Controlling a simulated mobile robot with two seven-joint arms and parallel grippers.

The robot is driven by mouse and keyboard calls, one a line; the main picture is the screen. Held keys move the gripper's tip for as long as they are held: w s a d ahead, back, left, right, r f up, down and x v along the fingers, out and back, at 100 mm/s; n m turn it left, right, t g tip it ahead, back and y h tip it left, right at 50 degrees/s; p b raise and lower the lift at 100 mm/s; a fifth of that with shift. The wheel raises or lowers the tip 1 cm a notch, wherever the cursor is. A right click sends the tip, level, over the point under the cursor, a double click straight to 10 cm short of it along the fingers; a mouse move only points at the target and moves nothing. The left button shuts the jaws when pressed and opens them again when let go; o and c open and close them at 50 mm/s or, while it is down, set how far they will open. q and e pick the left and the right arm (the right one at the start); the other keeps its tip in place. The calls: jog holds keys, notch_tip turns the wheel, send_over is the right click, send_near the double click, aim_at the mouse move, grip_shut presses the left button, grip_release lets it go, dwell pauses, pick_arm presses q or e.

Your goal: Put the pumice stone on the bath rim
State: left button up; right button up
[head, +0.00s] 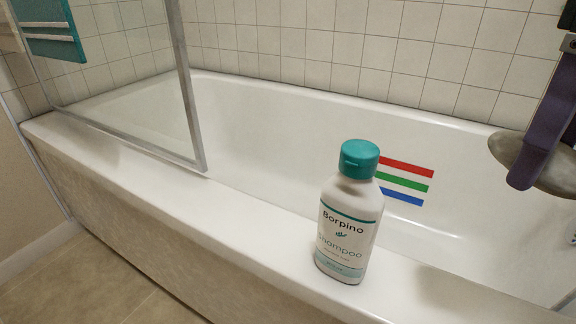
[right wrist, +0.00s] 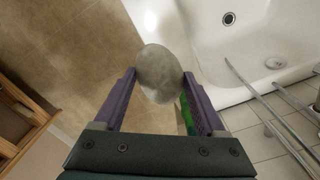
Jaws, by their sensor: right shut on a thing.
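The pumice stone is a smooth grey oval; it shows at the right edge of the head view (head: 508,151) and in the right wrist view (right wrist: 160,66). My right gripper (right wrist: 158,75) is shut on it, with a purple finger on each side. In the head view the right gripper (head: 535,165) is partly cut off by the picture edge and holds the stone in the air, in front of the tub. The white bath rim (head: 240,237) runs along the front of the tub. My left gripper is not in view.
A white shampoo bottle with a teal cap (head: 346,230) stands upright on the bath rim. A glass screen (head: 120,80) stands on the rim at the left. The rim between them is clear. Red, green and blue stripes (head: 405,182) mark the tub's inside.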

notch_tip(320, 180, down, 2)
jog(key=shift+d+f+n+b, duration=0.15)
jog(key=shift+n+b, duration=0.25)
jog(key=shift+n, duration=0.6)
jog(key=shift+f, duration=0.15)
jog(key=b, duration=0.9)
send_over(447, 313)
notch_tip(447, 313, down, 16)
jog(key=shift+r, duration=0.25)
notch_tip(447, 313, down, 4)
jog(key=shift+f+b, duration=0.1)
jog(key=shift+b, duration=1)
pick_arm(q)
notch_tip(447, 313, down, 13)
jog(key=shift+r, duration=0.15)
pick_arm(e)
jog(key=o, duration=1.3)
